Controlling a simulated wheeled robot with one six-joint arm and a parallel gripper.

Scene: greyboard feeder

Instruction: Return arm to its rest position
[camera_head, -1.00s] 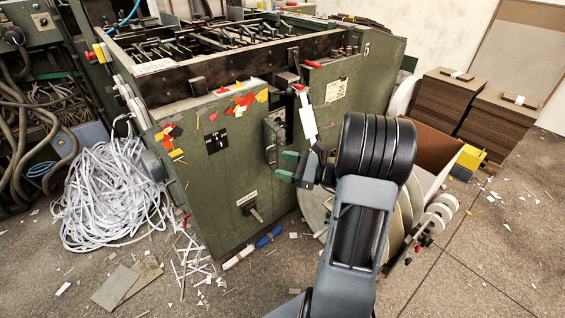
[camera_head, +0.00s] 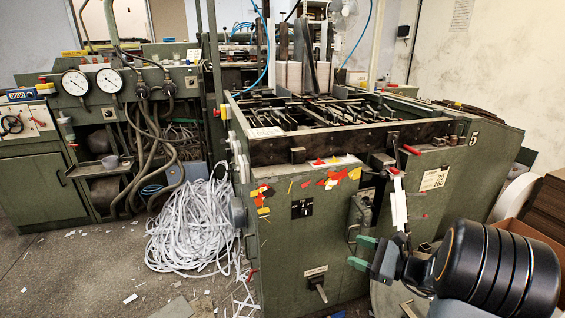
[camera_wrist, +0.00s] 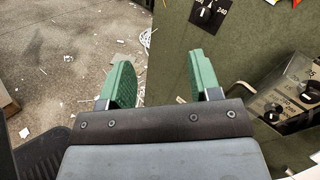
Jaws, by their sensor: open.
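My gripper (camera_head: 363,254) shows at the lower right of the head view, in front of the green machine (camera_head: 300,225). Its two green fingers stand apart with nothing between them. In the wrist view my gripper (camera_wrist: 163,82) also shows open and empty, with floor and the machine's green side beyond it. The black rounded joint of my arm fills the lower right corner of the head view.
A heap of white strip (camera_head: 192,228) lies on the floor left of the machine. A green cabinet with gauges (camera_head: 75,83) stands at the left. Brown stacked board (camera_head: 550,210) is at the right edge. Open floor (camera_head: 60,270) lies at lower left.

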